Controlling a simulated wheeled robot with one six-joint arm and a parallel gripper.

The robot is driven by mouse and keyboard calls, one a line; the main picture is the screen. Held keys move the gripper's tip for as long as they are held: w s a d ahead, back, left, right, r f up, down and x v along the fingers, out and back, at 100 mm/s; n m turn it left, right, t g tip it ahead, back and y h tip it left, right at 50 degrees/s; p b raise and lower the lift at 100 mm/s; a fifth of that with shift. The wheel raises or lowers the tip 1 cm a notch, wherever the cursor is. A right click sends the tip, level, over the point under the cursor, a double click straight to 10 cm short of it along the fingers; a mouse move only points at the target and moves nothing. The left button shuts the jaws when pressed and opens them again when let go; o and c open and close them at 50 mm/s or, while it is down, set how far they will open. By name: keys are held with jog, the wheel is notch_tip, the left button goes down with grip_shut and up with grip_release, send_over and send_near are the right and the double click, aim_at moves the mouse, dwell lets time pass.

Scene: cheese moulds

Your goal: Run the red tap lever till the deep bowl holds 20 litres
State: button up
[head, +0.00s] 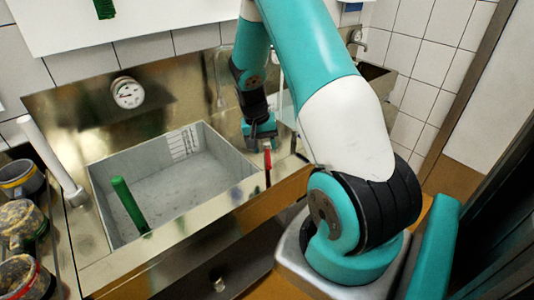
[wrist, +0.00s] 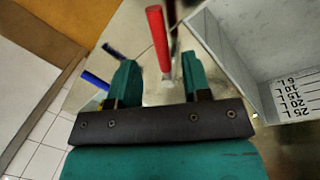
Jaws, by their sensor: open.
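The red tap lever (head: 267,168) stands at the right end of the steel counter, beside the deep bowl. My gripper (head: 262,140) is open just above and behind it. In the wrist view the red lever (wrist: 158,38) reaches into the gap between the open fingers of my gripper (wrist: 159,68), with space on both sides. The deep bowl (head: 243,172) is a grey rectangular basin sunk in the counter. Litre marks up to 25 L show on its wall (wrist: 293,97). I cannot make out a water level in it.
A white pipe (head: 50,155) stands at the bowl's left, near several used round containers (head: 22,222). A round dial (head: 127,92) is on the back panel. Blue handles (wrist: 95,80) lie near my gripper.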

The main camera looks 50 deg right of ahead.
aim_at(268, 158)
jog(key=shift+s+d+f+p, duration=0.15)
jog(key=shift+f+p, duration=0.05)
jog(key=shift+f, duration=0.95)
jog(key=shift+s+d+f+p, duration=0.15)
jog(key=shift+f, duration=0.95)
jog(key=shift+c, duration=0.2)
grip_shut()
